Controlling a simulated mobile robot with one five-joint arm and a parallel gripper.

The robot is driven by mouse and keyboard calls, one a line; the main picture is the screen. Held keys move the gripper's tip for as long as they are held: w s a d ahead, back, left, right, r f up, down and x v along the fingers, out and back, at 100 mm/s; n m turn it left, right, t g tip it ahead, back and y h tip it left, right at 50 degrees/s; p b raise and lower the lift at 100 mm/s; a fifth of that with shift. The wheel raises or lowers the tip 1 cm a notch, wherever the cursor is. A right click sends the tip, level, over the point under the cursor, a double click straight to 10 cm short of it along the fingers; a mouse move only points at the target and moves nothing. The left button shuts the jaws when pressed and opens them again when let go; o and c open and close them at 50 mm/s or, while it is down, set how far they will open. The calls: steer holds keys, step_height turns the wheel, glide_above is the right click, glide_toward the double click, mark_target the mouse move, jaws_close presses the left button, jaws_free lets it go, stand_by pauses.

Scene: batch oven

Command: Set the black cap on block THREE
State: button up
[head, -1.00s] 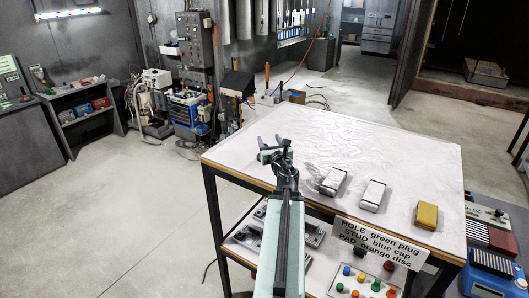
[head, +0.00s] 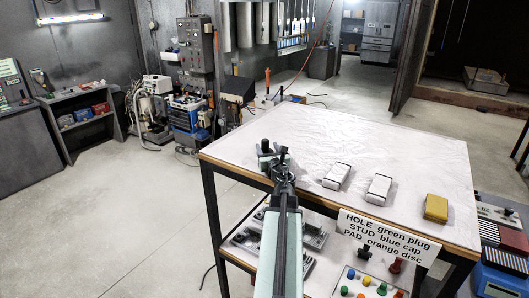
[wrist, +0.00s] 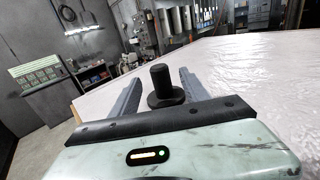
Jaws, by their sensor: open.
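A black piece with an upright post and a wide round base (wrist: 166,88) stands between the jaws of my gripper in the wrist view. My gripper (wrist: 160,82) is open, one finger on each side, and I see no grip on the piece. In the head view my gripper (head: 273,160) is over the table's left near part, beside a black post (head: 265,146). Two pale blocks (head: 337,176) (head: 378,188) and a yellow block (head: 436,208) lie to the right. No numbers are readable on them, so I cannot tell which is THREE.
The pale table top (head: 330,135) is clear behind the blocks. A sign (head: 388,231) hangs at the front edge. The lower shelf holds a tray with coloured pieces (head: 366,281), a black piece (head: 364,253), a red one (head: 395,265) and metal parts (head: 312,237).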

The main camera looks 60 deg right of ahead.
mark_target(266, 144)
steer(key=x, duration=0.4)
steer(key=shift+w+d+f, duration=0.1)
steer(key=shift+w+d, duration=0.15)
steer(key=shift+s+a, duration=0.1)
jaws_close()
